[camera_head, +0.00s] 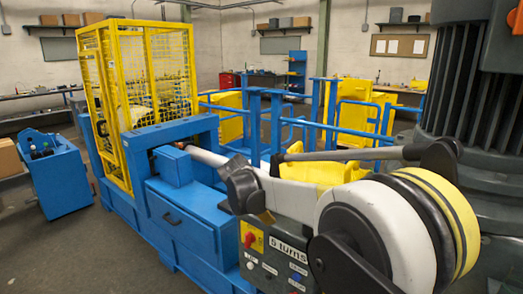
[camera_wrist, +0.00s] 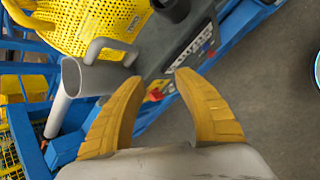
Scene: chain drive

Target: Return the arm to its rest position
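My gripper (camera_wrist: 158,80) shows in the wrist view, with its two yellow fingers spread apart. Nothing is held between them. Beyond the fingertips are a dark control panel (camera_wrist: 190,45) and a grey tube (camera_wrist: 85,78) with an open end, which lies left of the left fingertip. I cannot tell the exact gap between the fingers and these. In the head view, the control panel (camera_head: 272,262) has a red knob, coloured buttons and the words "5 turns". I cannot make out my gripper there; large rounded parts in the right foreground hide much of that area.
A blue machine frame (camera_head: 190,215) with a yellow mesh cage (camera_head: 115,100) stands at left centre. Blue rails (camera_head: 285,120) and yellow panels stand behind. A blue cabinet (camera_head: 58,180) is at far left. A yellow perforated guard (camera_wrist: 90,25) is close by in the wrist view; bare floor (camera_wrist: 265,90) lies right.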

